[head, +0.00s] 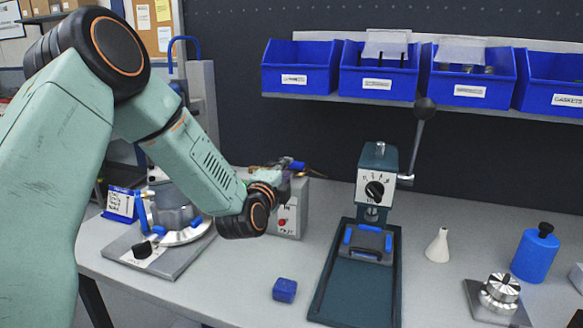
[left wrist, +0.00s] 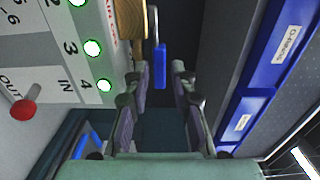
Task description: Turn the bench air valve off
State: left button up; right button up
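The air valve has a blue lever handle (head: 297,165) and a brass body (left wrist: 132,18). It sits at the top of a grey box at the back of the bench. In the left wrist view the blue handle (left wrist: 160,66) shows ahead of the gap between my fingers. My left gripper (head: 284,182) is open and right by the valve, partly hidden behind its own wrist in the head view. In the wrist view its two fingers (left wrist: 160,100) stand apart with nothing between them. I cannot tell whether they touch the handle. My right gripper is not in view.
The grey box (head: 288,222) carries a red knob and, in the wrist view, several green lights. A dark green press (head: 376,190) stands to the right. A blue block (head: 285,290) lies in front. Blue bins (head: 300,67) hang behind. A round fixture (head: 175,215) stands left.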

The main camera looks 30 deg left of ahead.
aim_at(293, 166)
pick_arm(q)
jog(key=w, duration=0.4)
jog(key=shift+w+d+f, duration=0.1)
jog(key=shift+w, duration=0.05)
jog(key=shift+a, duration=0.4)
jog(key=shift+w+d, duration=0.2)
jog(key=shift+d, duration=0.1)
jog(key=shift+c, duration=1.2)
jog(key=shift+s+a, duration=0.1)
jog(key=shift+a, duration=0.05)
grip_shut()
